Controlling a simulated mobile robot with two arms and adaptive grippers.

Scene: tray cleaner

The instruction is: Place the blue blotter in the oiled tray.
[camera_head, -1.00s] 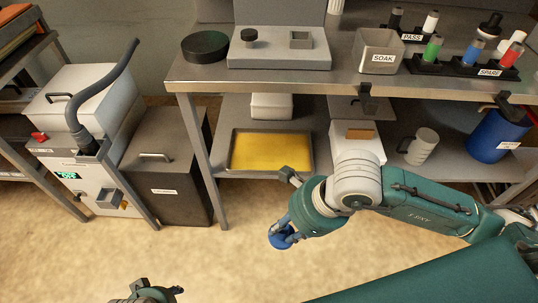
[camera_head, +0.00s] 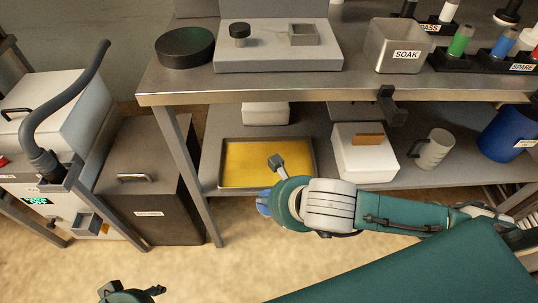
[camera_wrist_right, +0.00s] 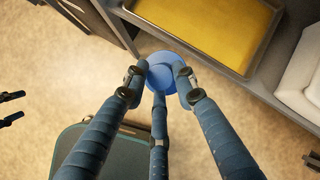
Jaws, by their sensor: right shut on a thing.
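The oiled tray (camera_head: 217,181) lies on the lower shelf of the workbench, with yellow oil across its floor. It also shows at the top of the right wrist view (camera_wrist_right: 272,28). My right gripper (camera_wrist_right: 163,82) is shut on the blue blotter (camera_wrist_right: 150,62), a round blue piece with a raised grip. The gripper holds it in front of the shelf's edge, beside the tray and not over it. In the head view the blotter (camera_head: 263,203) is mostly hidden by my right wrist. My left gripper (camera_head: 146,291) is at the bottom edge, partly cut off.
The lower shelf also holds a white box (camera_head: 364,165) right of the tray, a mug (camera_head: 433,150) and a blue drum (camera_head: 508,133). The bench top (camera_head: 300,92) overhangs the tray. A dark bin (camera_head: 150,190) stands left of the bench leg.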

